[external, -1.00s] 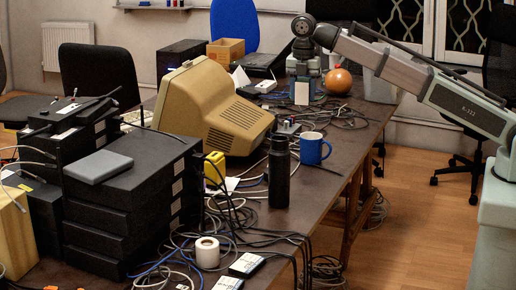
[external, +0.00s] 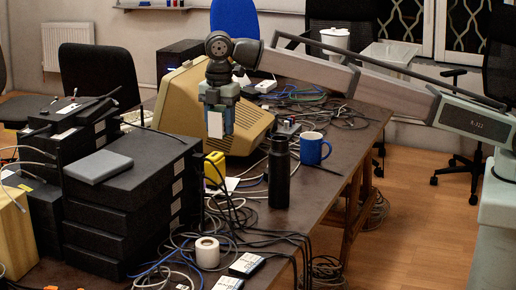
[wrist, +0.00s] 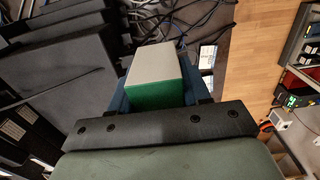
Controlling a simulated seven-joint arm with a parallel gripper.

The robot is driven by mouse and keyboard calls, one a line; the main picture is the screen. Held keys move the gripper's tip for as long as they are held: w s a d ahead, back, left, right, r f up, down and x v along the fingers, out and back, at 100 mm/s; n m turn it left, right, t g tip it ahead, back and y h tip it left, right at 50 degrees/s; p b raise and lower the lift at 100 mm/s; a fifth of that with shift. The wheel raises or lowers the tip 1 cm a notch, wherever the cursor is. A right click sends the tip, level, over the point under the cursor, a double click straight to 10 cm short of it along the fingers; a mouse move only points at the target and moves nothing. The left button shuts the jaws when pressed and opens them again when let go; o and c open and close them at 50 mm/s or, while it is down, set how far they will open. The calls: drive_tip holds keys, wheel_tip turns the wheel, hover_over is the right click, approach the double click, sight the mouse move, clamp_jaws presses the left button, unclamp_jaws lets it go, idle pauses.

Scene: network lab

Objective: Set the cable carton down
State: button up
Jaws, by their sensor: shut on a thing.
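The cable carton (wrist: 157,66), a small box with a pale grey face and a green side, sits between my gripper's blue fingers in the wrist view. In the external view its white face (external: 215,124) shows between the fingertips. My gripper (external: 218,130) is shut on it and points down, in front of the beige monitor (external: 255,125) and above the yellow box (external: 214,168). The carton looks held clear of the table (external: 345,150); the exact gap cannot be told.
A stack of black boxes (external: 130,220) with a grey case (external: 98,166) on top stands at the left. A black bottle (external: 279,175), a blue mug (external: 312,148), a white tape roll (external: 207,252) and many loose cables crowd the table.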

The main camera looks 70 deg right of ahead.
sight(222, 232)
drive_tip(key=f, duration=2.8)
drive_tip(key=shift+a, duration=0.3)
drive_tip(key=shift+f, duration=0.15)
drive_tip(key=o, duration=1.1)
drive_tip(key=shift+o, duration=0.2)
wheel_tip(222, 232, up, 12)
